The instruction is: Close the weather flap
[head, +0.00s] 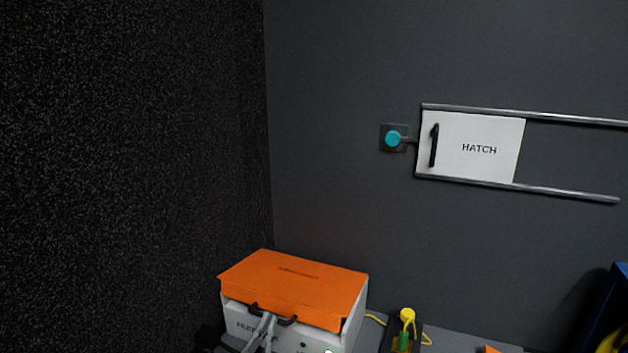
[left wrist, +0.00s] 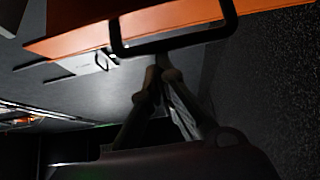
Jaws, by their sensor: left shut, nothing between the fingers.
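The weather flap (head: 310,280) is an orange panel lying over the top of a white box (head: 290,336) at the lower middle of the head view. Its black handle (head: 254,309) is on the front edge. I cannot tell whether the flap sits flush. In the left wrist view the orange flap (left wrist: 80,36) and the black handle loop (left wrist: 228,14) are close up. My left gripper (head: 267,318) is at the handle in the head view; its fingertips (left wrist: 161,74) are together and empty, just by the loop. Whether they touch it is unclear. My right gripper is out of view.
A white hatch (head: 480,147) on two rails and a teal knob (head: 393,138) are on the grey wall. A yellow-topped item (head: 407,315) with a yellow cable stands right of the box. A dark speckled wall (head: 130,130) closes the left side.

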